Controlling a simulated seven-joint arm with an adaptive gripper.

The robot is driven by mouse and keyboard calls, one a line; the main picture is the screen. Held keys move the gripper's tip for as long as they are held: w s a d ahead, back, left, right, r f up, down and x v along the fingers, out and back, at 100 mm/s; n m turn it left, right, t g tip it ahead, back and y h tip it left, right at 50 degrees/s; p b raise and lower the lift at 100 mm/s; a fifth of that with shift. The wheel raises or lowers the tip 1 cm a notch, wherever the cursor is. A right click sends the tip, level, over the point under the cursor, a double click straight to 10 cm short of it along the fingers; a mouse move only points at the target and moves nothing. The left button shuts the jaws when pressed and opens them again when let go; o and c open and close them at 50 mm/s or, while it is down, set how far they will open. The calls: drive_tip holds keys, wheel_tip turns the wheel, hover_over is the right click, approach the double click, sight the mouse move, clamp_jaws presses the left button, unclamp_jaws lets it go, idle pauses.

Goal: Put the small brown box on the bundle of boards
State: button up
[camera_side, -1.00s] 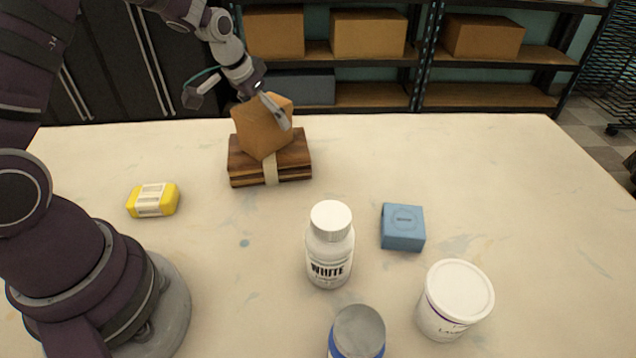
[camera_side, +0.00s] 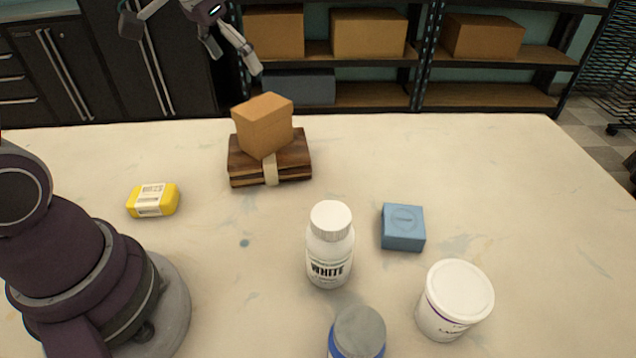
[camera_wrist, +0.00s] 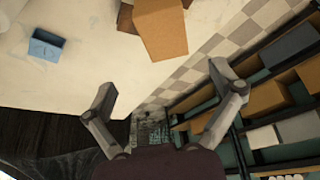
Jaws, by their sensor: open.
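The small brown box (camera_side: 264,125) rests on top of the bundle of boards (camera_side: 298,160), a short stack of dark wood with a pale band around it, at the back left of the table. The box also shows in the wrist view (camera_wrist: 161,32), with a dark edge of the boards (camera_wrist: 126,18) beside it. My gripper (camera_side: 196,46) is open and empty, above and behind the box and clear of it. In the wrist view its two fingers (camera_wrist: 162,82) stand wide apart with nothing between them.
A yellow soap pack (camera_side: 153,200) lies left of the boards. A white bottle (camera_side: 330,246), a blue block (camera_side: 402,228), a white tub (camera_side: 454,300) and a grey-lidded jar (camera_side: 357,332) stand towards the front. Shelves with cartons (camera_side: 368,34) are behind the table. The table's right side is clear.

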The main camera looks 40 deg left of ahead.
drive_tip(key=s+d+t, duration=0.1)
drive_tip(key=s+d, duration=0.8)
drive_tip(key=s, duration=0.4)
drive_tip(key=shift+s+d+r, duration=0.15)
drive_tip(key=shift+d, duration=0.05)
